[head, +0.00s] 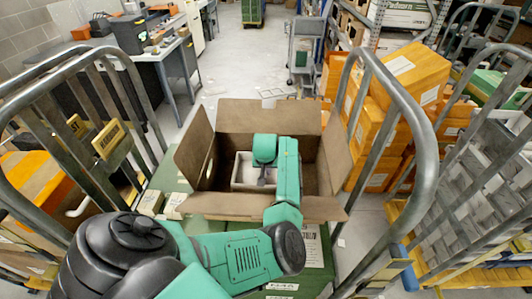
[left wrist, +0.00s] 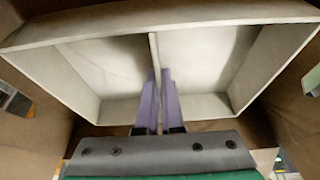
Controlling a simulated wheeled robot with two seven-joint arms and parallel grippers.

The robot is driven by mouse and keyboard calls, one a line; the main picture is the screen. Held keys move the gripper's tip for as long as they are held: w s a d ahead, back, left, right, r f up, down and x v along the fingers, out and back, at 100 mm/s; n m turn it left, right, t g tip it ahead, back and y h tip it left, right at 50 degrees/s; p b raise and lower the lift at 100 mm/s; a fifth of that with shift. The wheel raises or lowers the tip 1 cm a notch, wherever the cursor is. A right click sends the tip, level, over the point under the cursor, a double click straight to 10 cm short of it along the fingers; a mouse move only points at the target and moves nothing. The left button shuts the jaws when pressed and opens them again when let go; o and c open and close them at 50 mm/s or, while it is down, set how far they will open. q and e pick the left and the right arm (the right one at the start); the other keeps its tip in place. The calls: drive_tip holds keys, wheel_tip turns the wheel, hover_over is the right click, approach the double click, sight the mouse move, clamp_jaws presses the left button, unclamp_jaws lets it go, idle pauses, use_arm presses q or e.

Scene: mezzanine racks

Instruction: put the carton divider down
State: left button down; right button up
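The carton divider (head: 241,168) is a pale grey, shallow frame with a cross wall. It is inside the open brown carton (head: 190,150), whose flaps are folded outward. My left gripper (head: 263,180) reaches down into the carton. In the left wrist view, the two purple fingers of this gripper (left wrist: 160,100) stand close on either side of the cross wall of the divider (left wrist: 153,52), shut on it. Whether the divider's underside touches the carton floor is hidden. My right gripper is not in view.
The carton stands on green boxes (head: 312,250) between the metal rails (head: 425,130) of a cart. Orange cartons (head: 415,75) are stacked at the right. A workbench (head: 160,50) stands at the back left. The floor behind the carton is mostly clear.

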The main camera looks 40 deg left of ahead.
use_arm(q)
drive_tip(key=shift+d+f, duration=0.1)
drive_tip(key=shift+f, duration=0.15)
drive_tip(key=shift+f, duration=0.3)
drive_tip(key=c, duration=1.1)
unclamp_jaws()
drive_tip(key=shift+o, duration=0.2)
drive_tip(key=shift+r, duration=0.1)
